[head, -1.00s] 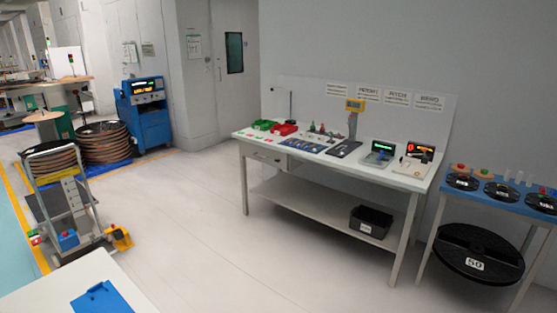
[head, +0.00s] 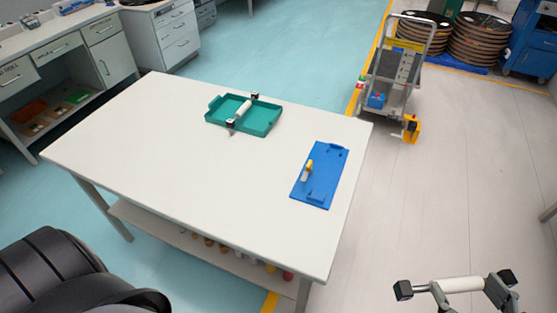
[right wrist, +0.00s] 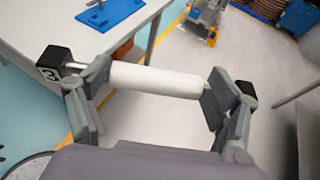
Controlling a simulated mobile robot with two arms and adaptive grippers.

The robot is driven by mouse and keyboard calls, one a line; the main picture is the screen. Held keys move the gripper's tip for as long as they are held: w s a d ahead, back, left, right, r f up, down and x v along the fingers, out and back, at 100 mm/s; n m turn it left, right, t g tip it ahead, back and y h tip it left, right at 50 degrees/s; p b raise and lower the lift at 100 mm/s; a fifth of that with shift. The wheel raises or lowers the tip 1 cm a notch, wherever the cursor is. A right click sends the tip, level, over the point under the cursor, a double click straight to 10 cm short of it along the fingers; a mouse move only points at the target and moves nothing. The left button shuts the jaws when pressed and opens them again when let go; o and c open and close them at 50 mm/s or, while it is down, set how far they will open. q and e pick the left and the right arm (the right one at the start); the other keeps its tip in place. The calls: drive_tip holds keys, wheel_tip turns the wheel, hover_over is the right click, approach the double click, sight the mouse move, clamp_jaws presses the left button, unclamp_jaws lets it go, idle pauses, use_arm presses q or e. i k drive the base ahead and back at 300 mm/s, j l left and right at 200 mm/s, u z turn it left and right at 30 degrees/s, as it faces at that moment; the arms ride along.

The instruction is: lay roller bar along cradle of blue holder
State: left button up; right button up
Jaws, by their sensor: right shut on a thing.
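My right gripper (head: 466,292) is shut on a roller bar (head: 455,285), a white cylinder with black end blocks. It holds the bar in the air over the floor, to the right of the white table and apart from it. In the right wrist view the white roller (right wrist: 155,81) lies crosswise between the fingers, with one black block (right wrist: 55,64) past the left finger. The blue holder (head: 325,170) lies flat on the table near its right edge. It has a raised blue part at each end and a small yellow and white piece on it. My left gripper is not in view.
A green tray (head: 262,125) on the white table (head: 190,160) has another white roller with black ends across it. A cart (head: 402,65) stands beyond the table's far right corner. Floor between the held bar and the table is clear.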

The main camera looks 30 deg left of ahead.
sight(326, 172)
drive_tip(key=i+l+u, duration=0.1)
drive_tip(key=u, duration=0.3)
drive_tip(key=i+l+u, duration=0.1)
drive_tip(key=l+u, duration=0.5)
drive_tip(key=u, duration=0.25)
drive_tip(key=l+u, duration=0.3)
drive_tip(key=u, duration=0.15)
drive_tip(key=l+u, duration=0.25)
drive_tip(key=u, duration=0.15)
drive_tip(key=l+u, duration=0.35)
drive_tip(key=l, duration=0.2)
